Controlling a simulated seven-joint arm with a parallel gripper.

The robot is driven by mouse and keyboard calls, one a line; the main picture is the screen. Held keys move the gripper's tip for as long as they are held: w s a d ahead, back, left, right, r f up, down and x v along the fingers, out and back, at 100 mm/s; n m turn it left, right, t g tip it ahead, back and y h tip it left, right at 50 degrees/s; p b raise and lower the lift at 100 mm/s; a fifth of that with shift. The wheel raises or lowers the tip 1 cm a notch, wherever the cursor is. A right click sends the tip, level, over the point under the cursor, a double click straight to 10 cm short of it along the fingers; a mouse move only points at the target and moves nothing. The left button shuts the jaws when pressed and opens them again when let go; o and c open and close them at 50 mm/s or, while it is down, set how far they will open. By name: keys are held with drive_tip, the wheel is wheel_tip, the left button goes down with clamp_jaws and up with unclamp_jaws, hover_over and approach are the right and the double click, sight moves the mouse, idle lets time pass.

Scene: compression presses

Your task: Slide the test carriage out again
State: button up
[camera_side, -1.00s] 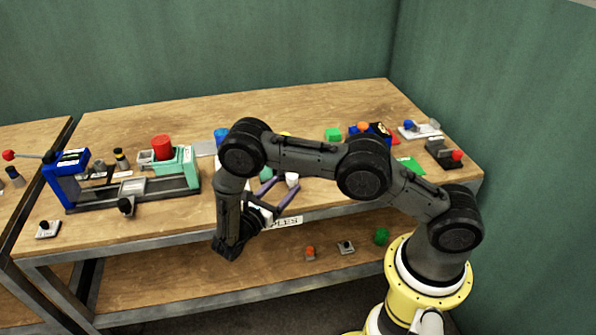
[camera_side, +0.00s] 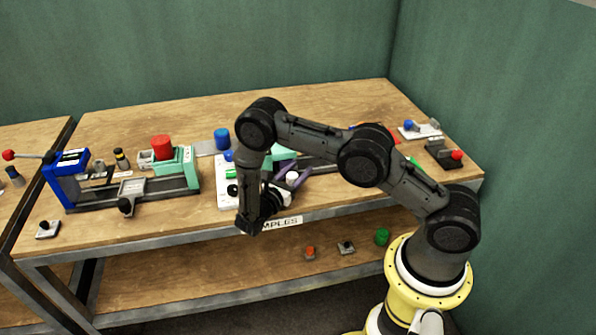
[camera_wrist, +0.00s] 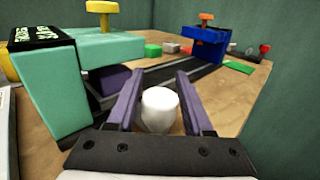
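The nearer press on my right has a teal head (camera_wrist: 60,80) with a black label, and dark rails (camera_wrist: 155,80) running to a blue block (camera_wrist: 205,45) with an orange knob. A round white knob (camera_wrist: 158,110) stands at the near side of the rails; it also shows in the side view (camera_side: 292,177). A dark purple part (camera_wrist: 114,78) sits under the teal head; I cannot tell whether it is the carriage. My gripper (camera_wrist: 159,74) is open, its purple fingers on either side of the white knob, with slim gaps. The knob's mount is hidden.
A second press with a blue end (camera_side: 66,180) and a teal block (camera_side: 180,165) stands at the left, bearing a red cylinder (camera_side: 161,147). A blue cylinder (camera_side: 222,139) stands behind the right press. Small pieces lie at the table's right end. A lower shelf (camera_side: 180,275) holds samples.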

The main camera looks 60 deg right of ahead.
clamp_jaws()
idle(1.1)
